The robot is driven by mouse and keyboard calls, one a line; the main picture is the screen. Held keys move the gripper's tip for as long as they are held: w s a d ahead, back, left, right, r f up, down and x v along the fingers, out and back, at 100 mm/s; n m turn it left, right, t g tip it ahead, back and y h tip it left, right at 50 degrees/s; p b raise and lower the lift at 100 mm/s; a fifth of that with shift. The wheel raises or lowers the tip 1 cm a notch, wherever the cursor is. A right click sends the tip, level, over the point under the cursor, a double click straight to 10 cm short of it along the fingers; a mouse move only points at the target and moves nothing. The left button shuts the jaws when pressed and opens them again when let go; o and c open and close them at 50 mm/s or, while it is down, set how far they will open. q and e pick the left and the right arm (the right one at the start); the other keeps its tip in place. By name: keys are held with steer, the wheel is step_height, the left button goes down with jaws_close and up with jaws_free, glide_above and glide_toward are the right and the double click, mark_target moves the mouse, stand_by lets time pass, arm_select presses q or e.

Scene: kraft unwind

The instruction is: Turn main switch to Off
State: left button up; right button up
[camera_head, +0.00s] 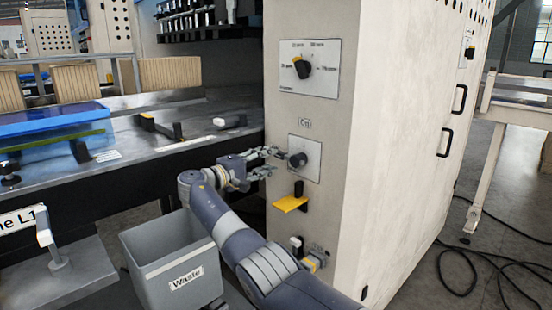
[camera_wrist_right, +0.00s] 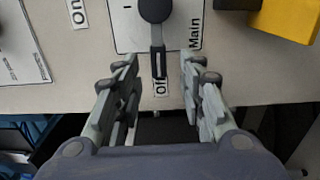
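The main switch (camera_head: 297,160) is a dark round knob with a bar handle on a light plate on the machine's front panel. In the right wrist view the switch handle (camera_wrist_right: 158,45) points at the "Off" label (camera_wrist_right: 161,87). An "On" label (camera_head: 305,123) sits above the plate in the head view. My right gripper (camera_head: 273,162) is open just left of the switch, facing the panel. In the wrist view its fingers (camera_wrist_right: 158,68) lie on either side of the handle's end, with a gap on both sides. My left gripper is not in view.
A larger dial (camera_head: 302,68) is above the switch. A yellow bracket (camera_head: 290,203) sticks out below it, and a plug or connector (camera_head: 313,262) is lower down. A grey waste bin (camera_head: 175,262) stands below my right arm. Cables lie on the floor at right.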

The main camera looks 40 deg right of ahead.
steer(key=a, duration=0.6)
steer(key=shift+s+a, duration=0.15)
steer(key=shift+s, duration=0.15)
